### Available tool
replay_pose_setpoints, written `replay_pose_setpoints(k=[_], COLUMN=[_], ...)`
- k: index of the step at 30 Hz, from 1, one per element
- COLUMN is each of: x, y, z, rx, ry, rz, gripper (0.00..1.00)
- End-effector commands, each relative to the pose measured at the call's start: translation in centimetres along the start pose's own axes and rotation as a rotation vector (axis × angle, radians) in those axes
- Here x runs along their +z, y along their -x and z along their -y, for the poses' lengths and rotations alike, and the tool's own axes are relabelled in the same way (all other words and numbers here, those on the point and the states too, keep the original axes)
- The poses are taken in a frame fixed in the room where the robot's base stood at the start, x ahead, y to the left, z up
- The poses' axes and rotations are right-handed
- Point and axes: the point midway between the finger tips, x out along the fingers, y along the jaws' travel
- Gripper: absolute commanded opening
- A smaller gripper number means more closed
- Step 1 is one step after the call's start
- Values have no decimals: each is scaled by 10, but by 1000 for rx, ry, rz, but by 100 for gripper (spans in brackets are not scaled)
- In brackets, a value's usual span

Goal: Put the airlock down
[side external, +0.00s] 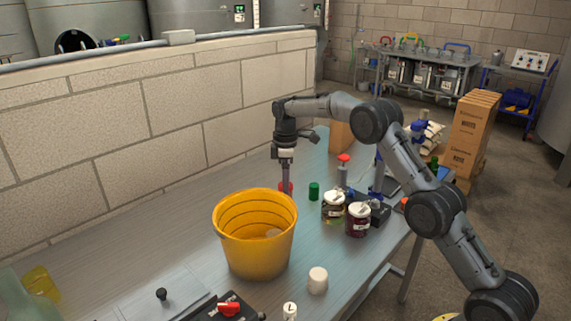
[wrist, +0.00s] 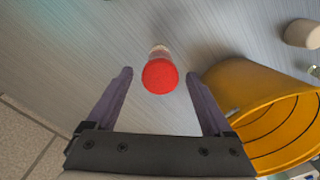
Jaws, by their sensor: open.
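A small piece with a round red cap and a pale body, which looks like the airlock (wrist: 160,76), stands on the table in the wrist view. It appears between the tips of my open gripper (wrist: 160,80), with a gap on both sides. In the side view, my gripper (side external: 287,180) points down just behind the yellow bucket. A bit of red (side external: 285,187) shows at its fingertips there; the rest of that piece is hidden by the bucket rim.
The yellow bucket (side external: 255,255) stands close by; it also shows in the wrist view (wrist: 232,80). A pale stopper (side external: 318,281), a green cap (side external: 314,191), two jars (side external: 358,222) and another red-topped piece (side external: 343,168) stand around. The block wall (side external: 150,130) borders the table's far side.

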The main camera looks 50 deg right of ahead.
Motion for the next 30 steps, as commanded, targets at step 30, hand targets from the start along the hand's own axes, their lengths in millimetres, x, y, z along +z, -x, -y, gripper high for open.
replay_pose_setpoints(k=[30], x=[13], y=[146], z=[48], rx=[60], ry=[-110], rz=[-48], gripper=[85])
